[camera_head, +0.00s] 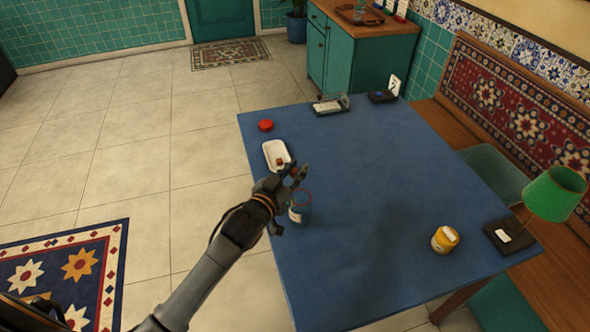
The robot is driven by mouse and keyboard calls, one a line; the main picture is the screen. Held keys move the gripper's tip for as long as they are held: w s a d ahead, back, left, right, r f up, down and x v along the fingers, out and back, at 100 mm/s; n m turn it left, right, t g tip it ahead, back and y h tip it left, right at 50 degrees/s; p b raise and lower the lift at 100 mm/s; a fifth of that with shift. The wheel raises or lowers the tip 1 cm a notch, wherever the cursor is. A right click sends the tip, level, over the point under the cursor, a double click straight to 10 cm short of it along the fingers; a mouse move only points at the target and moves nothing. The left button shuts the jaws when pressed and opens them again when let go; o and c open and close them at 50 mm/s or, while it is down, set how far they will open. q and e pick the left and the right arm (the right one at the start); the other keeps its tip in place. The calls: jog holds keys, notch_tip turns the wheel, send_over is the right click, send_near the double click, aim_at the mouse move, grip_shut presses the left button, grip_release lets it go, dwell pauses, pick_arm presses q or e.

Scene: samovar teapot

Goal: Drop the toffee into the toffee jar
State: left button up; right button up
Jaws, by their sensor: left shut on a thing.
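My left gripper (292,179) reaches in from the lower left over the blue table. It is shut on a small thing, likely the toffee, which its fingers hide. A glass jar (299,212) with a pale label and a reddish rim stands on the table just below the fingers in the picture, partly covered by them. I cannot tell if the gripper touches it. A white dish (271,147) lies just beyond the gripper, with a small brown piece (280,162) at its near end. My right gripper is not in view.
On the blue table (370,180) stand a yellow jar (445,239), a green lamp (555,194) on the right, a red item (265,125) at the far left, and a clear container (331,105) and dark box (382,96) at the back. The table's middle is clear.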

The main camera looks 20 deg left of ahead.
pick_arm(q)
jog(key=o, duration=0.8)
jog(key=shift+o, duration=0.2)
jog(key=v, duration=1.2)
